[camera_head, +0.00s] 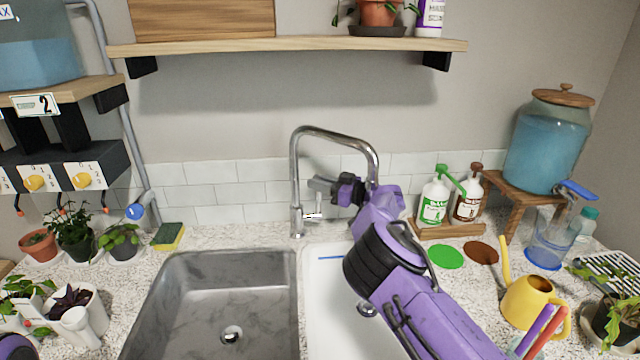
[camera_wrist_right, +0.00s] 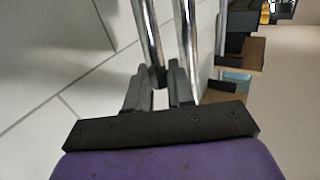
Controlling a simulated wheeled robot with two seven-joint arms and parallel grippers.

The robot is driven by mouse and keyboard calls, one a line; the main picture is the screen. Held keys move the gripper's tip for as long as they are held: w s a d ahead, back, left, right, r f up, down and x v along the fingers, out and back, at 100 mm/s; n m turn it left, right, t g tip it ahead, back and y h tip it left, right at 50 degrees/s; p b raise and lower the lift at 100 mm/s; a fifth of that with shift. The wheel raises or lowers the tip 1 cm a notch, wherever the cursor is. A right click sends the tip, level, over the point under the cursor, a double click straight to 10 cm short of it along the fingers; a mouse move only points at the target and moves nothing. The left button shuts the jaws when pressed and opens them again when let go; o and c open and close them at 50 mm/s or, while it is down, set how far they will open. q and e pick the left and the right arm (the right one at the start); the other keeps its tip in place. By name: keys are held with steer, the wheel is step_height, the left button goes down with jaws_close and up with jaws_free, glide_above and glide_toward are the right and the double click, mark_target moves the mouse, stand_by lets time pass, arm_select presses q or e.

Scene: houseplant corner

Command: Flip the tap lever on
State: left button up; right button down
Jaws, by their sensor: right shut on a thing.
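The chrome tap (camera_head: 296,185) stands behind the sinks, with a tall spout that arches over to the right. Its lever (camera_head: 314,216) is on a short side stub low on the right of the tap body; its upper part is hidden by my fingers. My right gripper (camera_head: 320,188) reaches in from the lower right and is shut on the tap lever, just right of the tap body. In the right wrist view two chrome bars run up the picture, and the end of one lies between the fingertips (camera_wrist_right: 160,92). My left gripper is not in view; part of my left arm shows at the lower left.
The grey sink (camera_head: 180,300) and a white basin (camera_head: 322,300) lie in front of the tap. Soap bottles (camera_head: 433,200) stand to the right, with a yellow watering can (camera_head: 528,300) nearer. A sponge (camera_head: 168,236) and potted plants (camera_head: 75,238) are on the left. A wooden shelf (camera_head: 290,48) hangs above.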

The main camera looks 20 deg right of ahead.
steer(key=shift+s+a+f+n+b, duration=0.15)
steer(key=shift+s+f+n+b, duration=0.15)
steer(key=shift+s+b, duration=0.35)
steer(key=shift+s+a+f+n+t+y+b, duration=0.3)
steer(key=shift+s+n+y+b, duration=0.5)
steer(key=shift+b, duration=1.4)
steer(key=shift+s+a+f+n+t+y+b, duration=0.2)
steer(key=shift+s+n+y+b, duration=0.5)
steer(key=shift+n+b, duration=1.1)
steer(key=shift+s+a+f+n+t+y+b, duration=0.2)
steer(key=shift+s+a+f+n+y+b, duration=0.55)
steer(key=shift+b, duration=1.85)
steer(key=shift+s+d+r+h, duration=0.25)
steer(key=shift+d+r, duration=0.2)
steer(key=c, duration=1.1)
jaws_free()
steer(key=shift+c, duration=0.2)
steer(key=b+v, duration=0.2)
steer(key=v, duration=0.5)
steer(key=shift+s+b, duration=0.2)
steer(key=shift+b, duration=0.2)
